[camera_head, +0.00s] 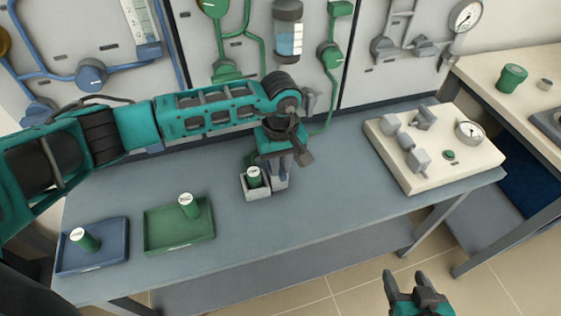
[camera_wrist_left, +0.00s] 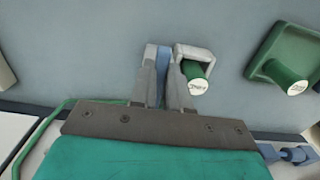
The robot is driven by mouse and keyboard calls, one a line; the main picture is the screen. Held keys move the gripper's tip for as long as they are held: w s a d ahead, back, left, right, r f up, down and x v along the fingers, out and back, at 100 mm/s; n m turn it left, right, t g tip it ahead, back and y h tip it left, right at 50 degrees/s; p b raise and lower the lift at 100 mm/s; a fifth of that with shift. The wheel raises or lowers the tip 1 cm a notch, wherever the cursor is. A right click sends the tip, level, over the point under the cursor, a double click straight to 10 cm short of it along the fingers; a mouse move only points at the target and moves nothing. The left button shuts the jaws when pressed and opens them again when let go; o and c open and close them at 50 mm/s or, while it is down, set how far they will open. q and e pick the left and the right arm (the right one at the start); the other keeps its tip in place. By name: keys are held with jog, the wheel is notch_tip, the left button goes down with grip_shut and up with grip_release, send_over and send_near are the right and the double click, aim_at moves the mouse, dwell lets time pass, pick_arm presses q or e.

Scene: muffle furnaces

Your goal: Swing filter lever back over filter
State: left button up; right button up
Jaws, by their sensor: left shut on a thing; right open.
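A green cylindrical filter (camera_head: 254,176) with a pale labelled top stands in a small grey holder (camera_head: 257,194) at the middle of the table. It also shows in the left wrist view (camera_wrist_left: 197,76). My left gripper (camera_head: 279,178) points down right beside the holder, on its right in the head view. In the left wrist view its fingers (camera_wrist_left: 163,78) are shut on a narrow blue piece (camera_wrist_left: 163,62), which looks like the lever. The lever is beside the filter, not over it; most of it is hidden by the fingers. My right gripper (camera_head: 413,282) is open and empty, off the table's front.
A green tray (camera_head: 165,240) and a blue tray (camera_head: 70,262), each with a green cylinder, sit at left. A cream panel (camera_head: 480,157) with valves and a gauge is at right. Piped wall panels (camera_head: 240,60) stand behind. Table between holder and cream panel is clear.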

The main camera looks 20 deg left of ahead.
pick_arm(q)
grip_shut()
jog(key=shift+n, duration=0.3)
jog(key=n+b, duration=0.1)
jog(key=n, duration=0.2)
jog(key=w+n+b, duration=0.1)
jog(key=n+b, duration=0.1)
jog(key=n, duration=0.1)
jog(key=w+d+n+b, duration=0.1)
jog(key=n+b, duration=0.1)
jog(key=n, duration=0.1)
jog(key=shift+w+a+n+b, duration=0.1)
jog(key=shift+w+n+b, duration=0.15)
jog(key=shift+n, duration=1.1)
jog(key=shift+w+a+n+b, duration=0.1)
jog(key=shift+w+n+b, duration=0.2)
jog(key=shift+n, duration=1.1)
jog(key=shift+w+n+b, duration=0.2)
jog(key=shift+w+n, duration=0.05)
jog(key=shift+n, duration=1.1)
